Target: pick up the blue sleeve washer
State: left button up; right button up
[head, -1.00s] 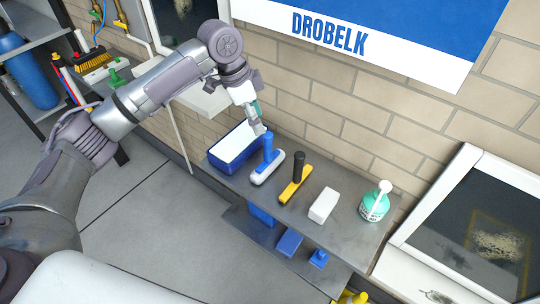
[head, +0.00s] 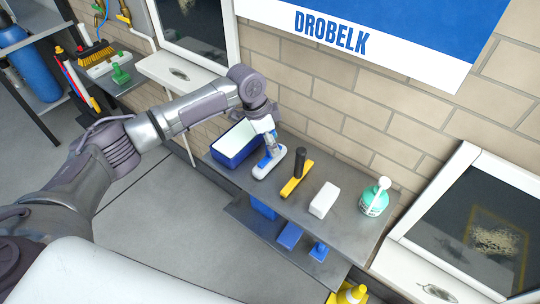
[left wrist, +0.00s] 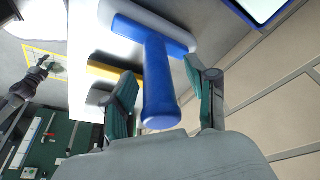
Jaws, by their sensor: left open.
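The blue sleeve washer (head: 267,163) stands on the upper metal shelf, with a white pad below a blue bar and an upright blue handle. In the left wrist view its thick blue handle (left wrist: 160,85) rises between the two teal-lined fingers. My left gripper (head: 269,143) is over the washer in the head view and hides much of the handle. In the left wrist view the gripper (left wrist: 165,100) is open, with a finger on either side of the handle and visible space beside it.
A blue-rimmed white tub (head: 232,157) stands close to the left of the washer. To its right are a yellow tool with a black handle (head: 299,165), a white block (head: 323,200) and a teal bottle (head: 374,198). Blue items (head: 290,236) lie on the lower shelf.

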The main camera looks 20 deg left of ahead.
pick_arm(q)
grip_shut()
jog(key=shift+r, duration=0.1)
dwell(0.3)
notch_tip(320, 180, up, 10)
jog(key=shift+b, duration=0.7)
jog(key=c, duration=0.7)
grip_release()
grip_shut()
